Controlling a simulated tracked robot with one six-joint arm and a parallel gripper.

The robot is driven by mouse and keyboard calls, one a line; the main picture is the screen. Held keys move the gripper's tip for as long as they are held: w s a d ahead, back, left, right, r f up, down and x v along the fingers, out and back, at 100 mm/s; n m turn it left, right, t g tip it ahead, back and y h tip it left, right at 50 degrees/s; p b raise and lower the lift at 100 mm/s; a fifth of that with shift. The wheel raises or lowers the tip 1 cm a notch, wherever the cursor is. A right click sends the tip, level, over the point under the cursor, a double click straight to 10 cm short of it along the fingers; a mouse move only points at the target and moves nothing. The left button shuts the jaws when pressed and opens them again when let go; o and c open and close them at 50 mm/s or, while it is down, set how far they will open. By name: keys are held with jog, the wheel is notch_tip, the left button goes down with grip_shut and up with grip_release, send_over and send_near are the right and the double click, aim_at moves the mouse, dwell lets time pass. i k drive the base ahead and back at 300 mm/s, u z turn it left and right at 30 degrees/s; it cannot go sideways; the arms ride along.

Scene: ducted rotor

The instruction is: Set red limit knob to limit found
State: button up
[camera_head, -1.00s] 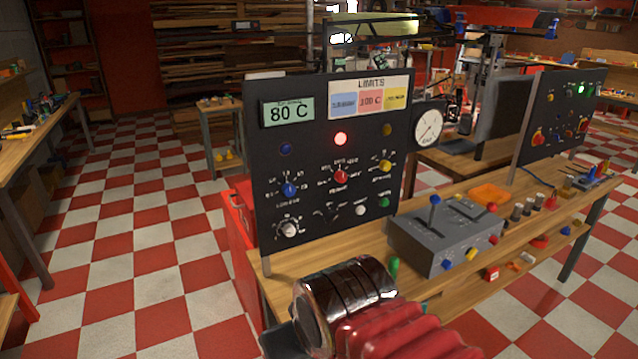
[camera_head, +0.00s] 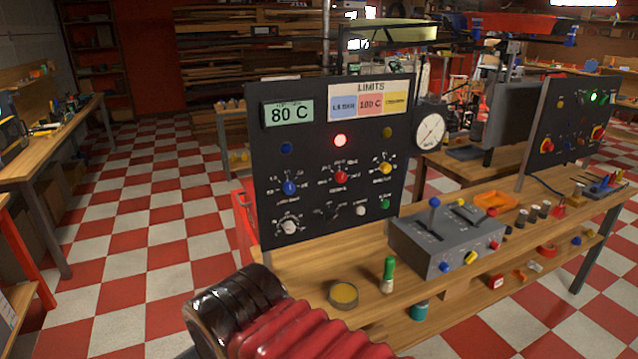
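The red limit knob (camera_head: 341,177) sits in the middle of the upper knob row on the black panel (camera_head: 330,225), with pale scale marks around it. I cannot read its exact setting. A red lamp (camera_head: 340,141) above it is lit. The LIMITS card (camera_head: 369,98) at the panel's top has blue, red and yellow fields; the red one reads 100 C. A green display (camera_head: 288,112) reads 80 C. The blue knob (camera_head: 289,187) is to the left and the yellow knob (camera_head: 386,168) to the right. My arm shows at the bottom; my gripper's fingers are not visible.
A grey control box (camera_head: 447,238) with a blue-topped lever stands right of the panel on the wooden bench. A green-handled tool (camera_head: 388,274) and a round yellow-topped tin (camera_head: 344,295) lie near the bench's front edge. A gauge (camera_head: 430,132) is at the panel's right side. Checkered floor is clear at left.

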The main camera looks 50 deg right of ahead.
aim_at(340, 177)
jog(key=u, duration=0.6)
jog(key=k, duration=1.05)
jog(key=z, duration=0.8)
jog(key=i, duration=1)
jog(key=z, duration=0.05)
